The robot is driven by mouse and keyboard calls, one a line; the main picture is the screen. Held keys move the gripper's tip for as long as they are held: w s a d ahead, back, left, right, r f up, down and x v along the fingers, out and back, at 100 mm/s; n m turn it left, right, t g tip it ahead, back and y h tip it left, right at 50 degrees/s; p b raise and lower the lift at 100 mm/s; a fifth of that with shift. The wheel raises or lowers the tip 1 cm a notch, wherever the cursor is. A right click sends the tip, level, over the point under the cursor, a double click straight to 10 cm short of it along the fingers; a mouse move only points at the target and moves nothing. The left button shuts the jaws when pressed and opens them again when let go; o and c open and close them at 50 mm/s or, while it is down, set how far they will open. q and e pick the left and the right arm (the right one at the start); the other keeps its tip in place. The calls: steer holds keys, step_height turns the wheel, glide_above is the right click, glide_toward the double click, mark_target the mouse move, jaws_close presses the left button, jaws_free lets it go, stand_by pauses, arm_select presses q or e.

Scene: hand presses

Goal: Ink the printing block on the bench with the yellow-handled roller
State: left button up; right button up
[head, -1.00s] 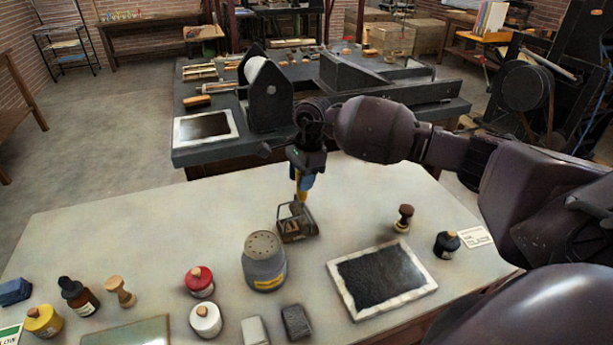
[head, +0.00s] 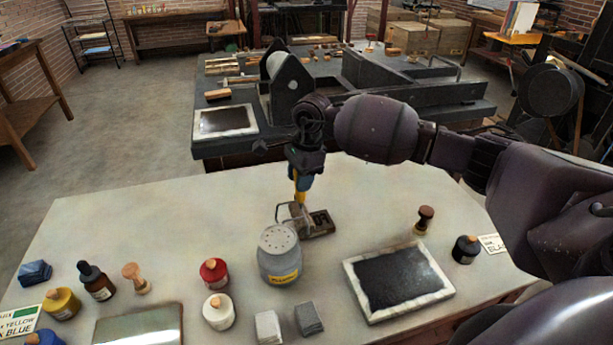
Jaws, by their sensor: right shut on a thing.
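My right gripper (head: 303,172) is shut on the yellow handle of the roller (head: 300,185), which hangs down over the bench (head: 180,215). The roller's metal frame (head: 284,213) is low, behind the grey shaker jar, which hides part of its lower end. Right beside it lies a small dark block with a pale recessed top (head: 321,221), probably the printing block. I cannot tell whether the roller touches it. A black slab in a pale frame (head: 400,280) lies to the right. My left gripper is not in view.
The grey shaker jar (head: 281,258) stands close in front of the roller. Several bottles and jars, such as the red-topped jar (head: 214,273), fill the front left. A wooden stamp (head: 424,219) and a black jar (head: 466,249) stand right. The bench's back left is clear.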

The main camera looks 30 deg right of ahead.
steer(key=shift+s+d, duration=0.15)
steer(key=shift+d, duration=0.55)
steer(key=shift+s+d, duration=0.6)
steer(key=shift+d, duration=2.15)
steer(key=shift+w+a+b, duration=0.25)
steer(key=shift+a, duration=0.95)
steer(key=shift+w+a+b, duration=0.25)
steer(key=shift+a, duration=0.9)
steer(key=shift+w+a+b, duration=0.25)
steer(key=shift+a, duration=0.95)
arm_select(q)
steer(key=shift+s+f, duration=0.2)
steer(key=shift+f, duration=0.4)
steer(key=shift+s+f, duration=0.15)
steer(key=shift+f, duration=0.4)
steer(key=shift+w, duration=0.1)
arm_select(e)
steer(key=shift+r, duration=0.1)
